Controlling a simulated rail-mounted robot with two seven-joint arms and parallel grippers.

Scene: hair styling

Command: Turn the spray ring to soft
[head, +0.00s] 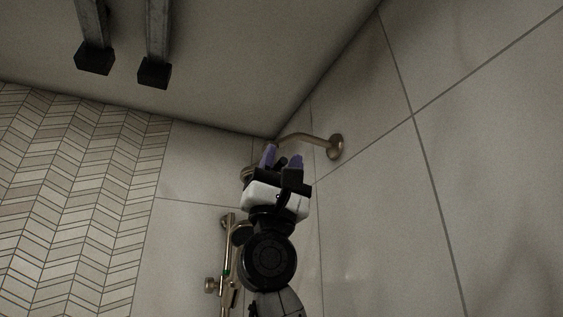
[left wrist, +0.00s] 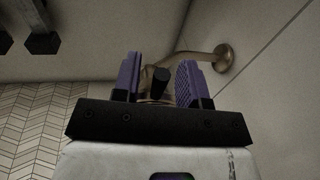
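The shower head (head: 247,174) hangs on a bent metal pipe (head: 308,137) from the right wall and is mostly hidden behind my left gripper (head: 282,161). The left gripper's purple fingers point up at it and stand apart. Part of the shower head (left wrist: 155,97) shows behind the peg. Whether the peg belongs to the spray ring, and the ring's setting, I cannot tell. My right gripper is not in view.
The pipe meets the tiled right wall at a round flange (head: 335,147). A metal slide rail with fittings (head: 226,258) stands on the back wall, left of my arm. Two grey bars with black ends (head: 95,58) show at upper left. The space at left is clear.

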